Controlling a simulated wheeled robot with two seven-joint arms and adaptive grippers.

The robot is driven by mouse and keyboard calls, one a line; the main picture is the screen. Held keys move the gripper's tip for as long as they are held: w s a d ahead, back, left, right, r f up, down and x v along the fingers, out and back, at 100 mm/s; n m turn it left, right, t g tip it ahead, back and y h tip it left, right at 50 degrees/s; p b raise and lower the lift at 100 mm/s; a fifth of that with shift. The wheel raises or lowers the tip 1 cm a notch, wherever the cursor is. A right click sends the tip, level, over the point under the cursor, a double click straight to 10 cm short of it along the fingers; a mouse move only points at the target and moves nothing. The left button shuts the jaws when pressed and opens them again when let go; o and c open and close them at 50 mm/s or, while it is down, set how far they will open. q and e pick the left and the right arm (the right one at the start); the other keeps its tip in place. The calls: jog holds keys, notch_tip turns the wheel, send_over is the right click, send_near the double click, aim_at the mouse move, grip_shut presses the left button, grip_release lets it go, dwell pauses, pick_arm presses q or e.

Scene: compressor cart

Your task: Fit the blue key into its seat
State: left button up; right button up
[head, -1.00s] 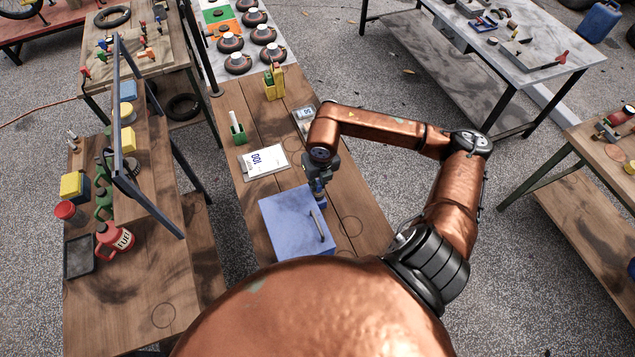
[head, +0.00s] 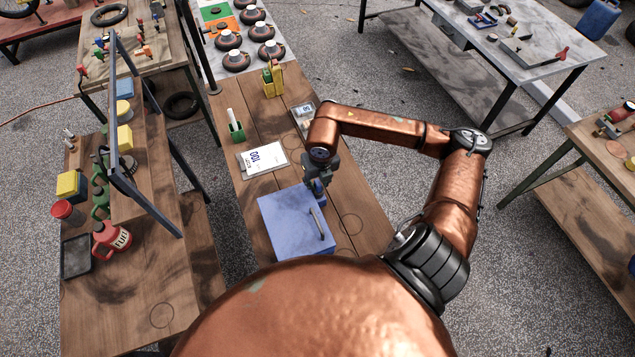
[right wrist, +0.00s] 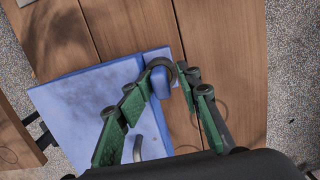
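A flat blue box (head: 290,228) with a curved handle (head: 318,222) lies on the middle bench; its lid (right wrist: 90,100) also shows in the right wrist view. My right gripper (head: 321,193) points down at the box's far right corner. In the right wrist view its green fingers (right wrist: 165,80) stand apart, on either side of a dark ring and a small blue piece (right wrist: 158,55), perhaps the blue key. The piece is at the box's edge; I cannot tell whether the fingers touch it or whether it is seated. The seat is not clear. My left gripper is not in view.
A white card marked 100 (head: 263,159), a green holder (head: 236,130) and a yellow holder (head: 272,80) stand farther back on the bench. Bare wood lies right of the box.

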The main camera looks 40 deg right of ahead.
aim_at(319, 186)
jog(key=shift+r, duration=0.25)
notch_tip(319, 186, up, 12)
jog(key=s, duration=0.1)
jog(key=shift+s+a+f, duration=0.2)
jog(key=shift+f, duration=0.05)
dwell(0.5)
